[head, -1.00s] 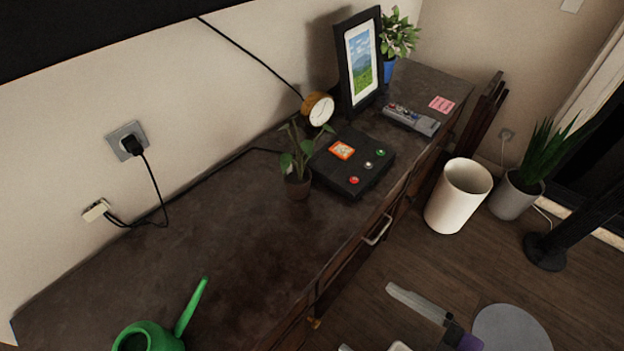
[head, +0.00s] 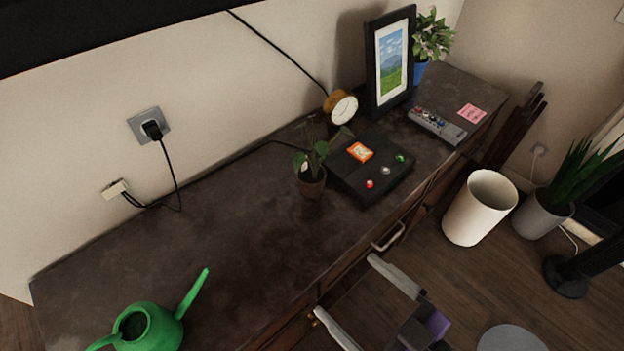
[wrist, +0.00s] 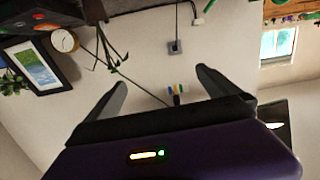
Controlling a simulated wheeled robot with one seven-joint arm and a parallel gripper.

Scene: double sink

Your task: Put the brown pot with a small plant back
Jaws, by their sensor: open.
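The brown pot (head: 312,186) with a small green plant (head: 314,158) stands upright on the dark cabinet top (head: 225,235), left of a black box. In the wrist view, which is upside down, thin plant stems and leaves (wrist: 113,58) hang in at the upper left. My gripper (head: 345,285) is open and empty. It is over the cabinet's front edge, nearer the camera than the pot and apart from it.
The black box (head: 372,170) with coloured buttons is right of the pot. A clock (head: 342,107), picture frame (head: 391,65), blue-potted plant (head: 420,70) and remote (head: 437,126) stand farther back. A green watering can (head: 150,328) is front left. The cabinet top between is clear. A white bin (head: 478,210) stands on the floor.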

